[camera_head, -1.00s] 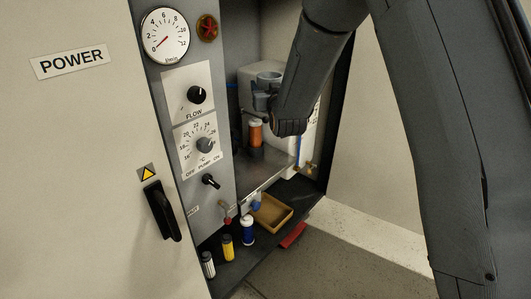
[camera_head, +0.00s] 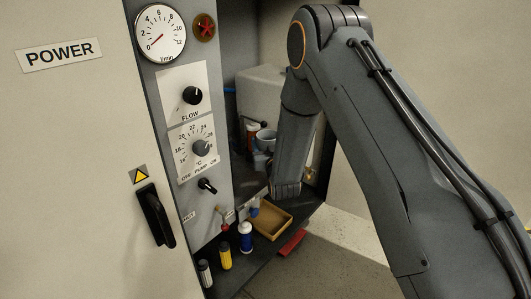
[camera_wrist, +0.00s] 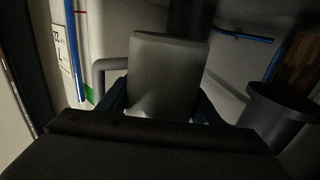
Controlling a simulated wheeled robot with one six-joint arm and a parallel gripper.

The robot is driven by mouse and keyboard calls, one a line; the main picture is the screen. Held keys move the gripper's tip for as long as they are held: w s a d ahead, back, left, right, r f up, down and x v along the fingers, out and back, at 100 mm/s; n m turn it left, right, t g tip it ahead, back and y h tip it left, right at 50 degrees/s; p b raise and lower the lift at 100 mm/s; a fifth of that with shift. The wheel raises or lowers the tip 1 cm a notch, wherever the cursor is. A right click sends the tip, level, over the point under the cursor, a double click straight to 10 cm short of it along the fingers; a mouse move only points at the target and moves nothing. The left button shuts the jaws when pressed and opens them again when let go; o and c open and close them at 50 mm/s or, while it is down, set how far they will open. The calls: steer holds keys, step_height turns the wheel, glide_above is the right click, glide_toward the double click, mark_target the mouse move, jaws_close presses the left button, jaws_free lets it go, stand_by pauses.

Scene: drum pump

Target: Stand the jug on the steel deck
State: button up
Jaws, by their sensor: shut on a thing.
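The jug (camera_head: 267,137) is a grey open-topped cup in the cabinet, seen from above and roughly upright. My gripper (camera_head: 262,158) is beside it, partly hidden by my forearm. In the wrist view my gripper (camera_wrist: 160,103) is shut on a pale grey block-like part (camera_wrist: 167,70), which appears to belong to the jug. The steel deck (camera_head: 246,181) lies below, inside the cabinet. I cannot tell whether the jug's base touches it.
An orange bottle (camera_head: 253,131) stands close left of the jug. A white tank (camera_head: 262,92) is behind. A dark cylinder (camera_wrist: 276,117) is at right in the wrist view. The wooden tray (camera_head: 271,219) and small bottles (camera_head: 225,254) sit on the lower shelf.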

steer(key=shift+f+b, duration=0.3)
steer(key=shift+f, duration=1.7)
steer(key=shift+f, duration=0.15)
steer(key=o, duration=1.7)
steer(key=shift+c, duration=0.2)
